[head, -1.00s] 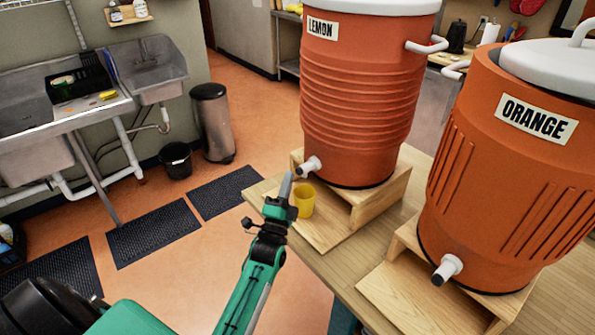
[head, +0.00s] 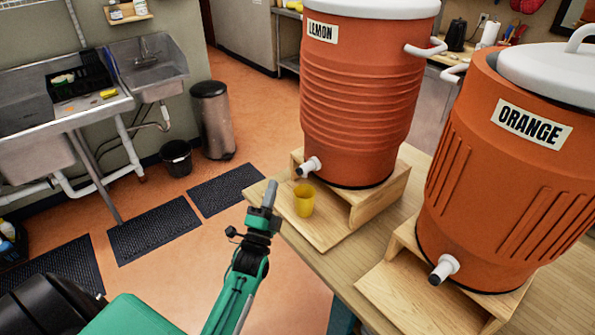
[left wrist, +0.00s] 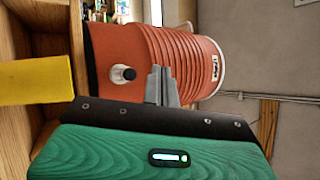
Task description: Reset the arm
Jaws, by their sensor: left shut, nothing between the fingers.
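My left gripper (head: 269,193) points up near the table's left edge, its grey fingers closed together with nothing between them. It also shows in the left wrist view (left wrist: 161,85), in front of the lemon dispenser. A yellow cup (head: 304,200) stands upright on the wooden stand, just right of the gripper and apart from it. In the left wrist view the cup (left wrist: 36,80) shows large at the left edge. My right gripper is in neither view.
The orange-red LEMON dispenser (head: 360,95) with a white spigot (head: 308,167) stands behind the cup. The ORANGE dispenser (head: 510,180) stands to its right, on its own wooden stand (head: 405,295). Open floor (head: 200,262) with black mats (head: 154,231) lies left of the table.

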